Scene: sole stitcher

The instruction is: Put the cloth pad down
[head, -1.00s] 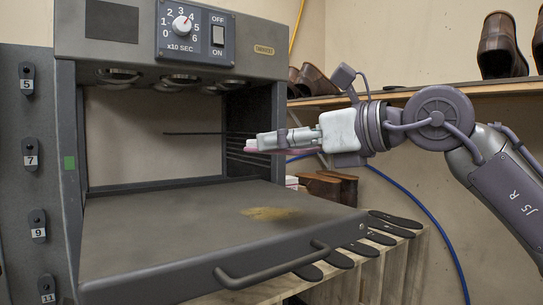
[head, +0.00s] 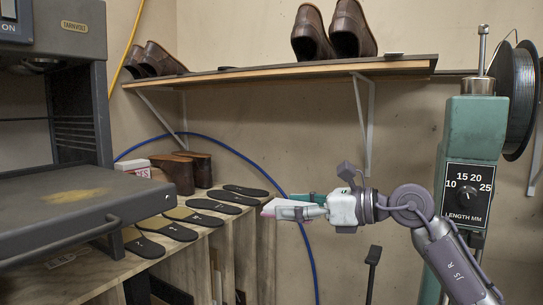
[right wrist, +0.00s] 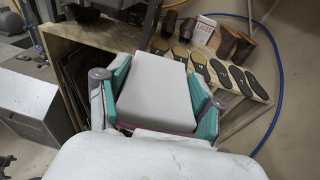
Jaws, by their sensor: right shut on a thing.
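The cloth pad shows in the right wrist view as a pale grey, flat block (right wrist: 152,88) with a pinkish lower edge. In the head view only its thin whitish-pink edge (head: 272,208) shows. My right gripper (head: 290,209) is shut on the pad, its teal fingers on either side; the gripper also shows in the right wrist view (right wrist: 160,92). It holds the pad roughly level, near the right end of the wooden bench (head: 190,255). Whether the pad touches anything below is hard to tell. My left gripper is not in view.
Several dark insoles (head: 205,205) lie on the bench, with brown shoes (head: 185,172) and a small white box (head: 135,167) behind. A grey machine with an open tray (head: 75,200) stands left, a green machine (head: 470,140) right. A blue hose (head: 310,245) hangs behind.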

